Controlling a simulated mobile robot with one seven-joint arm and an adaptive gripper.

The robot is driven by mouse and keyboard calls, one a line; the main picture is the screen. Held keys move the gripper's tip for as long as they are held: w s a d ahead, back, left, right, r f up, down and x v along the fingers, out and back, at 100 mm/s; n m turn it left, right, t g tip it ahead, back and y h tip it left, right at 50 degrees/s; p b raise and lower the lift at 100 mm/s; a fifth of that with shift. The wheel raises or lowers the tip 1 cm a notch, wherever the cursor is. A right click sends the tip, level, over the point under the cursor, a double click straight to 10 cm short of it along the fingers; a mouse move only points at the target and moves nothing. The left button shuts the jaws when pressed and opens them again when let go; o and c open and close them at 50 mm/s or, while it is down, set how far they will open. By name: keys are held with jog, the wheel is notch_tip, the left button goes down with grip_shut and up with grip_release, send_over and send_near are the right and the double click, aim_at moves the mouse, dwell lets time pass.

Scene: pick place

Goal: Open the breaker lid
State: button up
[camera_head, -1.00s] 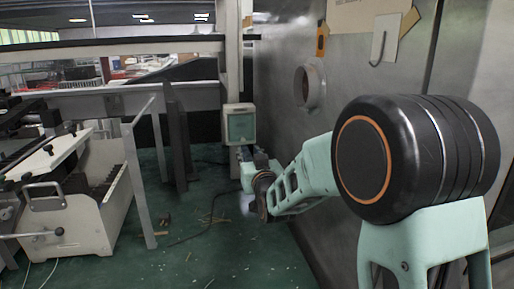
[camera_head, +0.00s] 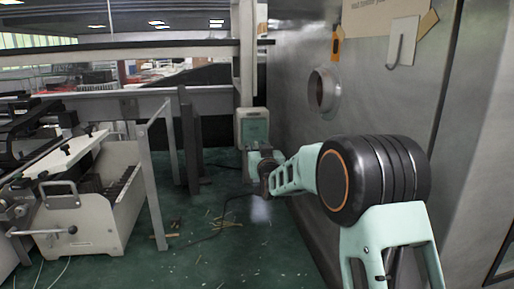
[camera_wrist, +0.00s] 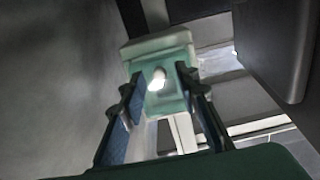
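The breaker box (camera_head: 253,115) is a small pale box with a translucent green lid, mounted on a post in the middle of the head view. Its lid looks closed. In the wrist view the green lid (camera_wrist: 172,98) faces me between and beyond my fingers, with a bright glare spot on it. My gripper (camera_wrist: 159,76) is open, one finger on each side of the lid's lower part, with nothing visible between them. In the head view my gripper (camera_head: 262,160) overlaps the box's lower part. Whether the fingers touch the lid I cannot tell.
A grey metal wall (camera_head: 410,110) with a round port (camera_head: 323,90) and a hook runs close along the right. A white machine with a handled bin (camera_head: 85,220) stands at left. Green floor (camera_head: 215,262) with scattered scraps is open between them.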

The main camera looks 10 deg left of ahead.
jog(key=shift+w, duration=0.2)
grip_shut()
dwell(0.4)
